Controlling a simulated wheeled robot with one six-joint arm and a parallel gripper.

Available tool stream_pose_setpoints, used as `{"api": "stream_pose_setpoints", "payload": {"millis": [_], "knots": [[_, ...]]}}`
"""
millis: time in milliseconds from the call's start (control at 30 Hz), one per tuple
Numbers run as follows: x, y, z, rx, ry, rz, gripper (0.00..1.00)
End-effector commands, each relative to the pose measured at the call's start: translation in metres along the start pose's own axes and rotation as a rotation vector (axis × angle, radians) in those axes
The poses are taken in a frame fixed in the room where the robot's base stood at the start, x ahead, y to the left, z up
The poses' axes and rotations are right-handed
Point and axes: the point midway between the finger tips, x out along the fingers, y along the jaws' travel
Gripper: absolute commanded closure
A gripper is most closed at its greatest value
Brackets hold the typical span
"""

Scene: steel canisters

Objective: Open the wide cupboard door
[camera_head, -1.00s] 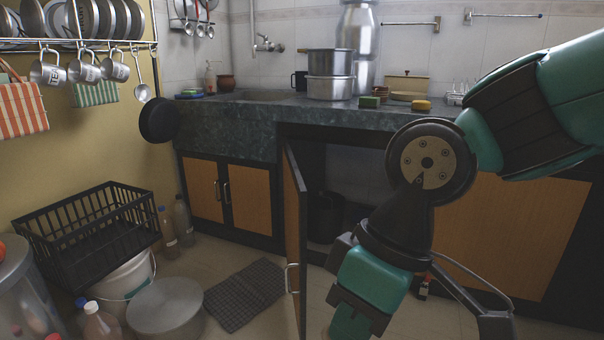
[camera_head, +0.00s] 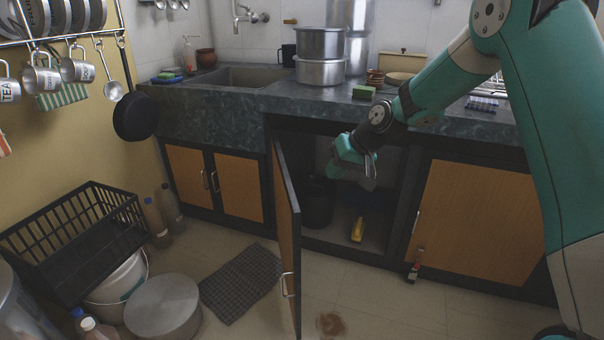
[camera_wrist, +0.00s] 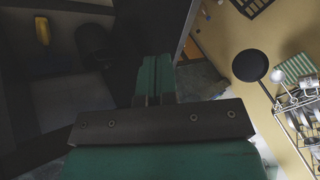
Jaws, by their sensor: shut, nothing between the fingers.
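The wide cupboard door (camera_head: 287,240) stands swung well out from the counter, seen nearly edge-on, with its steel handle (camera_head: 288,285) near its lower free edge. The opening to its right is exposed. My gripper (camera_head: 352,162) is at the upper part of this opening, to the right of the door and apart from its handle. How deep it reaches is hard to tell. In the wrist view its green fingers (camera_wrist: 154,80) are shut together with nothing between them. A dark panel, probably the door (camera_wrist: 150,28), lies just beyond them.
Inside the cupboard are a black bin (camera_head: 318,203) and a yellow bottle (camera_head: 357,230). A closed orange panel (camera_head: 478,222) is at right. A brown patch (camera_head: 331,325) marks the floor.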

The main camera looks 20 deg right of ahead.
Motion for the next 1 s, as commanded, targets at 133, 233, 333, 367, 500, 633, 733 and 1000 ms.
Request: {"api": "stream_pose_setpoints", "payload": {"millis": [133,233,333,367,500,633,733,1000], "knots": [[0.007,0.023,-0.013,0.033,0.03,0.004,1.0],[0.017,0.026,-0.014,0.036,0.035,0.005,1.0],[0.033,0.027,-0.013,0.035,0.033,0.005,1.0],[0.039,0.027,-0.013,0.034,0.032,0.005,1.0],[0.07,0.027,-0.013,0.034,0.032,0.004,1.0],[0.098,0.027,-0.014,0.033,0.032,0.005,1.0],[0.113,0.021,-0.016,0.031,0.034,0.004,1.0],[0.125,-0.006,-0.018,0.034,0.034,0.006,1.0]]}}
